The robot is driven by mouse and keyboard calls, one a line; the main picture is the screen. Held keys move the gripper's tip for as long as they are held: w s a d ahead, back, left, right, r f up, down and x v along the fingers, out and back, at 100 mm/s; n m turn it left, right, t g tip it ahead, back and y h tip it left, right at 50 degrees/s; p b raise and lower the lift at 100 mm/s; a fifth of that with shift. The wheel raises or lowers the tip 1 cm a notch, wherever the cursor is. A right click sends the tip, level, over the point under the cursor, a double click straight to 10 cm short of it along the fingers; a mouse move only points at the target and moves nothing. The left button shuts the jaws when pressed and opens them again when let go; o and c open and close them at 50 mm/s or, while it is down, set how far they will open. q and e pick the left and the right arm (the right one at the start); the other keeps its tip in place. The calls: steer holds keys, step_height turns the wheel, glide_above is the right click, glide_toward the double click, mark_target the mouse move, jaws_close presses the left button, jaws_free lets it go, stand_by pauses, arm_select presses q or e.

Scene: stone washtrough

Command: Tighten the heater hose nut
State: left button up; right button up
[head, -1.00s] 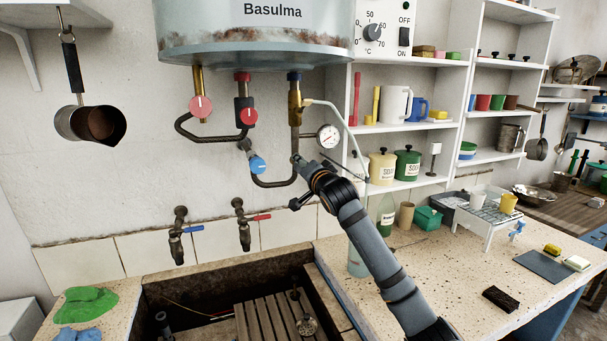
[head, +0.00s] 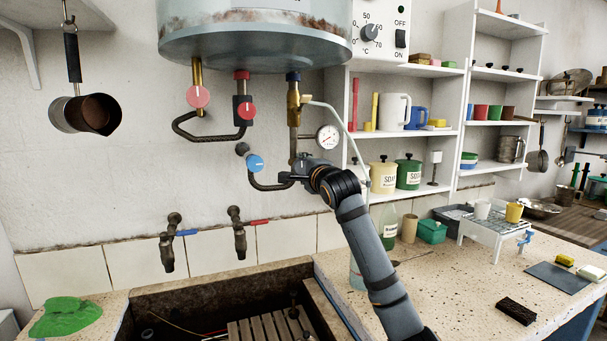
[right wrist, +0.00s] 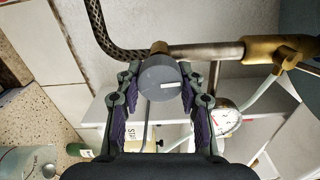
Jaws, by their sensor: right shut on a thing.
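The heater hose nut (right wrist: 160,80) is a grey round piece with a white mark, at the joint between the dark braided hose (right wrist: 106,36) and the metal pipe. My right gripper (head: 290,177) is at the foot of the brass-topped pipe (head: 294,130). In the right wrist view its purple-padded fingers lie on both sides of the nut, shut on it. The hose (head: 264,184) runs in the head view from beside the blue knob (head: 256,163) to the gripper, which hides the nut there. My left gripper is not in view.
A pressure gauge (head: 328,137) and a thin pale tube (head: 345,124) are close right of the pipe. The heater (head: 255,40) hangs above. Two wall taps (head: 238,230) are below left, over the stone trough (head: 200,290). Shelves with jars (head: 408,174) stand at right.

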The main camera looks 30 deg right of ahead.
steer(key=shift+r+m, duration=0.3)
steer(key=shift+m, duration=0.1)
steer(key=o, duration=1.2)
steer(key=shift+w+a+f, duration=0.15)
steer(key=shift+w+a, duration=0.1)
steer(key=shift+s, duration=0.1)
steer(key=shift+d, duration=0.1)
steer(key=shift+s+f, duration=0.1)
steer(key=shift+s, duration=0.1)
steer(key=v, duration=1.1)
steer(key=shift+s, duration=0.3)
